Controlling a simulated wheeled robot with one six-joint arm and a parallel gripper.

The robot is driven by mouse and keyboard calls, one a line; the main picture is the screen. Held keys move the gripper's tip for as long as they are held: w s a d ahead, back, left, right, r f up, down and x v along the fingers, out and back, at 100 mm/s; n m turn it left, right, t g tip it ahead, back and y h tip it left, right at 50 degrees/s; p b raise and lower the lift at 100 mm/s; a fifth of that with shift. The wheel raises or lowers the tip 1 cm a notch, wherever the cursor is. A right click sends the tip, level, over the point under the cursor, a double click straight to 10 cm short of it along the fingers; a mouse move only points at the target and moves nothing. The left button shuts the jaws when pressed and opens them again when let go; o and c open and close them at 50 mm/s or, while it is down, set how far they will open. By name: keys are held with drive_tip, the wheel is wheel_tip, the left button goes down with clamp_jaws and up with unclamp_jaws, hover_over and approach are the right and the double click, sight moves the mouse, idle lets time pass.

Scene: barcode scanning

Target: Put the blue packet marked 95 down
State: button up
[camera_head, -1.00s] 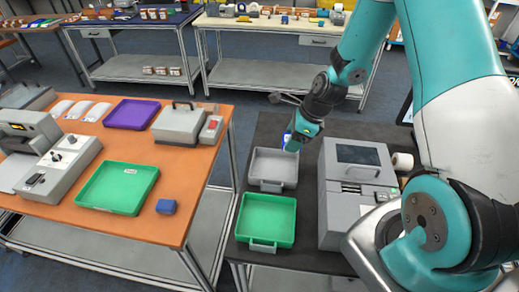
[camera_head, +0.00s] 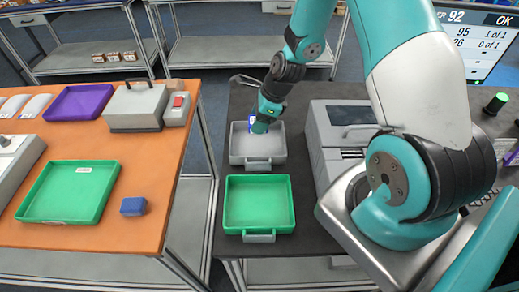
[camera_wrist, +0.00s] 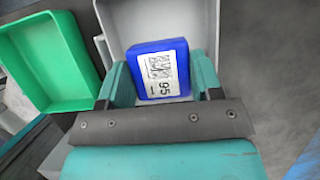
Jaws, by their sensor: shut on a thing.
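The blue packet (camera_wrist: 146,49) has a white label with a code and the number 95. My gripper (camera_wrist: 160,78) is shut on it, with one teal finger on each side. In the head view, the gripper (camera_head: 259,128) points down at the back of the grey tray (camera_head: 238,157), and a small blue and white part of the packet (camera_head: 251,124) shows beside it. In the wrist view, the packet lies within the outline of the grey tray (camera_wrist: 205,22). I cannot tell whether it touches the tray floor.
A green tray (camera_head: 231,205) stands in front of the grey one. A grey machine (camera_head: 325,128) stands close on the right. A screen (camera_head: 475,38) reads OK and "95 1 of 1". A blue block (camera_head: 133,206) and another green tray (camera_head: 57,213) are on the orange table (camera_head: 150,160).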

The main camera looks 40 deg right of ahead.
sight(255, 146)
wheel_tip(255, 146, down, 8)
drive_tip(key=b, duration=0.5)
drive_tip(key=shift+f+b, duration=0.15)
drive_tip(key=shift+b, duration=0.25)
drive_tip(key=shift+r, duration=0.2)
drive_tip(key=shift+f, duration=0.15)
drive_tip(key=o, duration=1.1)
